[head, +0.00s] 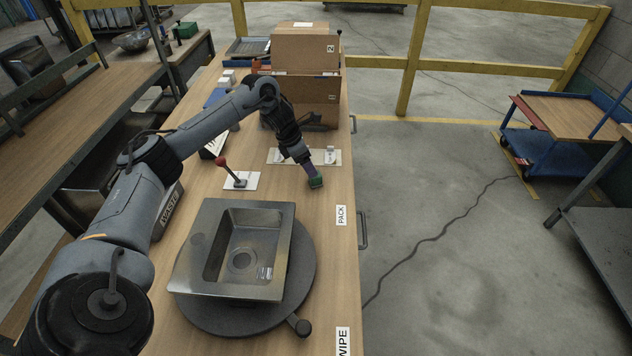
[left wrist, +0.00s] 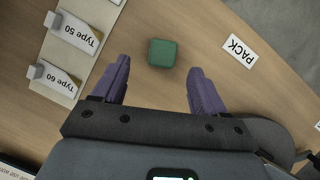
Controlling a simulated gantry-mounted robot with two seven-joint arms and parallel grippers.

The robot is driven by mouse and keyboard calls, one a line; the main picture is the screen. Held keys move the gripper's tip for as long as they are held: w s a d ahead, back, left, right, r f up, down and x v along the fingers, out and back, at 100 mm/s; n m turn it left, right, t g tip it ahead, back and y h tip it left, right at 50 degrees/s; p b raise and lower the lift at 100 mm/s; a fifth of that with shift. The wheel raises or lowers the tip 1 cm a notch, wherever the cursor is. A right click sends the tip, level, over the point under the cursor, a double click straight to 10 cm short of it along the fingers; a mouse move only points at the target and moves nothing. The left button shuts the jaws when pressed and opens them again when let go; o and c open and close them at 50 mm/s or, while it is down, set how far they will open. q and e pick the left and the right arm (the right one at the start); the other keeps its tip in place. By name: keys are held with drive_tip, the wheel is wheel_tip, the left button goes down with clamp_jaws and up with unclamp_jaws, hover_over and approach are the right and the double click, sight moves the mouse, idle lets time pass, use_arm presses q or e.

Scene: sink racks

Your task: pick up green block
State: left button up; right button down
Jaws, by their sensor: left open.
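The green block (head: 316,182) lies on the wooden table near its right edge, left of and above the PACK label in the head view. In the left wrist view the green block (left wrist: 162,52) sits just beyond my open fingertips, between their lines and nearer the left finger. My left gripper (head: 310,171) is open and empty, reaching down at the block; its purple fingers also show in the left wrist view (left wrist: 157,75). I cannot tell whether a finger touches the block. My right gripper is in neither view.
A steel sink (head: 284,255) rests on a dark round turntable (head: 308,290) at the near side. A red-knobbed lever (head: 222,163) stands left of the block. Cardboard boxes (head: 306,50) stand behind. Bare table surrounds the PACK label (head: 341,215).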

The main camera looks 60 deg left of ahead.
sight(315, 179)
use_arm(q)
drive_tip(key=shift+x, duration=1.2)
drive_tip(key=b+x, duration=0.2)
drive_tip(key=x, duration=0.2)
drive_tip(key=shift+d+f, duration=0.2)
drive_tip(key=shift+f, duration=0.05)
drive_tip(key=shift+w+f, duration=0.15)
drive_tip(key=shift+f, duration=0.1)
drive_tip(key=c, duration=1.2)
drive_tip(key=shift+r, duration=0.1)
